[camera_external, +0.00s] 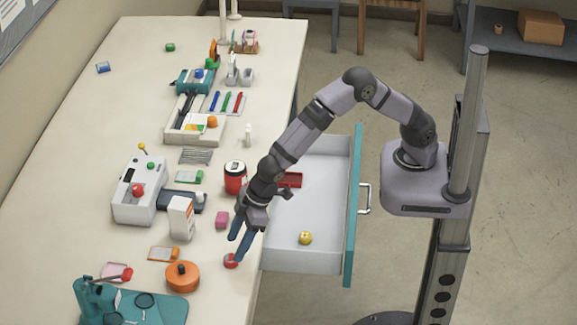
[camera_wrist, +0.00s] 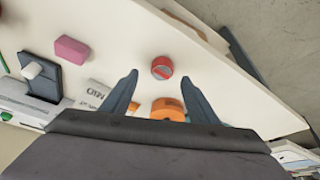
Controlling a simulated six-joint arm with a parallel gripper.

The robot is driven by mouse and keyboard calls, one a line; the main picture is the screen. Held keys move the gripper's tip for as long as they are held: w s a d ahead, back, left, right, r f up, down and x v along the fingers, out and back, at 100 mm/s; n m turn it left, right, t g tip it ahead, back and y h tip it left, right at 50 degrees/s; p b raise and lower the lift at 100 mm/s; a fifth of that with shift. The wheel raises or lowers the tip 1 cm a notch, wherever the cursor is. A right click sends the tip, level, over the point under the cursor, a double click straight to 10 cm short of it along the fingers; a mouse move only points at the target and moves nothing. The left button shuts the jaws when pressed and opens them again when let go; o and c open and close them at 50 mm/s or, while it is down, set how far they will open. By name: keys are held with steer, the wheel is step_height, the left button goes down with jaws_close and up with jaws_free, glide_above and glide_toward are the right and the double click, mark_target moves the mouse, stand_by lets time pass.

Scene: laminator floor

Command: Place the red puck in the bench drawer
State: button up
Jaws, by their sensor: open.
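The red puck (camera_external: 231,260) stands on the bench top near its right edge. In the wrist view the red puck (camera_wrist: 162,67) lies ahead of the fingertips, with a pale mark on its top. My gripper (camera_external: 238,250) is open and points down at the puck, its blue-grey fingers close to it in the outside view. In the wrist view my gripper (camera_wrist: 161,82) has its fingers spread with nothing between the tips. The bench drawer (camera_external: 330,215) is pulled open on the right, with a teal front and a white inside.
A yellow ball-like thing (camera_external: 305,238) and a red tray (camera_external: 290,180) lie in the drawer, which has much bare floor. An orange round container (camera_external: 182,277), a pink block (camera_external: 222,220) and a red-and-black canister (camera_external: 235,177) stand near my gripper on the bench.

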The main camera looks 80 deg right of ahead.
mark_target(230, 258)
steer(key=shift+a+p+x, duration=0.2)
steer(key=shift+p+x, duration=0.6)
steer(key=shift+x, duration=1.25)
steer(key=shift+c, duration=0.6)
steer(key=c, duration=1.1)
steer(key=shift+r, duration=0.1)
step_height(230, 258, up, 10)
steer(key=b, duration=0.2)
steer(key=shift+b, duration=0.4)
